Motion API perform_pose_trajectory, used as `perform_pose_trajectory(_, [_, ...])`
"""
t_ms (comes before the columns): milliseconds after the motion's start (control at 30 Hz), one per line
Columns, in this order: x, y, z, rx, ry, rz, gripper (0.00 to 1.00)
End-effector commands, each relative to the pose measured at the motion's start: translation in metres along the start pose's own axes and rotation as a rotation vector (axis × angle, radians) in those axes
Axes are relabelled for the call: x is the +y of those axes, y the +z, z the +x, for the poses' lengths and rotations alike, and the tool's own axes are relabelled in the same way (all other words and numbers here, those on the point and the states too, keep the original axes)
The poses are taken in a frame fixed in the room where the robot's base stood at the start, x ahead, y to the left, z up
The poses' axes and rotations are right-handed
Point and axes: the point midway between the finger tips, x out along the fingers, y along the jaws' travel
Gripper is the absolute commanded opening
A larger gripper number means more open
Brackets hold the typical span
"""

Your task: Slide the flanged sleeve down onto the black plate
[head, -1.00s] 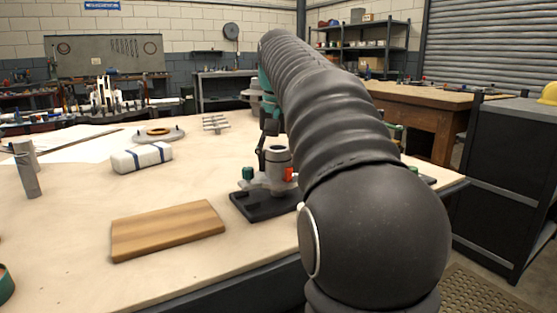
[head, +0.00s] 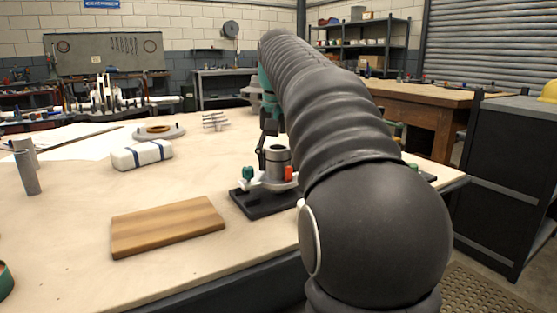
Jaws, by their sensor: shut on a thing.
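The flanged sleeve (head: 277,162) is a grey metal tube with a wide flange, upright over the black plate (head: 262,203). Its flange lies low over the plate, between a green-topped post (head: 248,173) at left and a red-orange piece (head: 289,174) at right. I cannot tell whether the flange touches the plate. My gripper (head: 262,158) is shut on the sleeve at its upper left side. One dark finger shows; the other is hidden. My arm covers the right part of the plate.
A wooden board (head: 167,226) lies in front left of the plate. A white wrapped block (head: 141,156) with blue bands, a flanged ring (head: 159,132) and a grey cylinder (head: 27,172) stand farther left. The tabletop between them is clear.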

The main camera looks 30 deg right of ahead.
Motion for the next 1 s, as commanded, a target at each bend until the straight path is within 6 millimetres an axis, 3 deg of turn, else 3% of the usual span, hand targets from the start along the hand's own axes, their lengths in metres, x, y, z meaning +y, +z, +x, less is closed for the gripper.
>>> perform_pose_trajectory(800, [0.000, 0.002, 0.010, 0.004, -0.001, 0.000, 0.00])
perform_pose_trajectory(833, [0.000, 0.002, 0.010, 0.003, -0.001, 0.000, 0.65])
perform_pose_trajectory(900, [0.000, 0.002, 0.010, 0.003, -0.001, 0.000, 0.82])
perform_pose_trajectory(1000, [0.000, 0.002, 0.010, 0.002, -0.001, 0.000, 0.87])
